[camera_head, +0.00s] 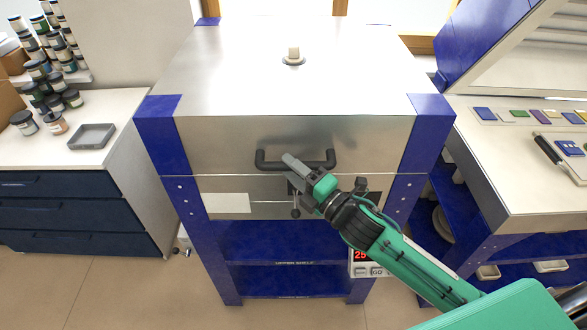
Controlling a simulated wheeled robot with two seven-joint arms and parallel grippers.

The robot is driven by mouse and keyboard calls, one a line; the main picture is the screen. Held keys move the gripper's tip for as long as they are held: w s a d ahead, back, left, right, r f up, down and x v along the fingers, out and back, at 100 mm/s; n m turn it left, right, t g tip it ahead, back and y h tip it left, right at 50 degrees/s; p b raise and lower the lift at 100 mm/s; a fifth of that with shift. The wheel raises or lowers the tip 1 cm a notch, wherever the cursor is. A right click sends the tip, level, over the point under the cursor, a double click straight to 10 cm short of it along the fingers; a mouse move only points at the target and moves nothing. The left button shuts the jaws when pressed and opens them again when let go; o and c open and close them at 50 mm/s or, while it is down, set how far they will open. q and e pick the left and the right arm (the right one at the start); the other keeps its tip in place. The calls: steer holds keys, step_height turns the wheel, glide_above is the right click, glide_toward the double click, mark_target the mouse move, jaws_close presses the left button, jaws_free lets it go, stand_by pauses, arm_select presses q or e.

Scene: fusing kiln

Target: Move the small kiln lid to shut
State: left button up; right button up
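The small kiln is the silver box with blue corners in the middle. Its lid (290,75) lies flat and looks down on the body, with only a thin line between them. A dark bar handle (268,163) is on the lid's front face. My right gripper (293,164) is at the middle of this handle, its grey fingertip overlapping the bar. The arm hides part of the front, and I cannot tell whether the fingers are closed around the bar. My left gripper is not in view.
A blue-edged raised panel (475,40) stands at the upper right, above a white worktop (500,185) with coloured glass pieces. A left counter (85,150) holds jars and a grey tray (92,137). A controller (364,268) sits below the kiln, partly behind my arm.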

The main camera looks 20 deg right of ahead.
steer(key=shift+w+r, duration=0.1)
stand_by(0.3)
steer(key=shift+s+d, duration=0.3)
steer(key=shift+s, duration=0.2)
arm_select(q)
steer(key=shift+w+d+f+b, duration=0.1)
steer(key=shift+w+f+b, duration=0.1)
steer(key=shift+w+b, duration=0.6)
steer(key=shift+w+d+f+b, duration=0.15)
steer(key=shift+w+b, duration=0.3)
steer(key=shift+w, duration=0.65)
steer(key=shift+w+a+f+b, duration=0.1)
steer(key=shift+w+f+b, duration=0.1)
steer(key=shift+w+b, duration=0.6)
arm_select(e)
steer(key=v, duration=1.2)
steer(key=shift+s, duration=0.35)
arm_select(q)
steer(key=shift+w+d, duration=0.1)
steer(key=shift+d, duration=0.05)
arm_select(e)
steer(key=shift+d, duration=0.15)
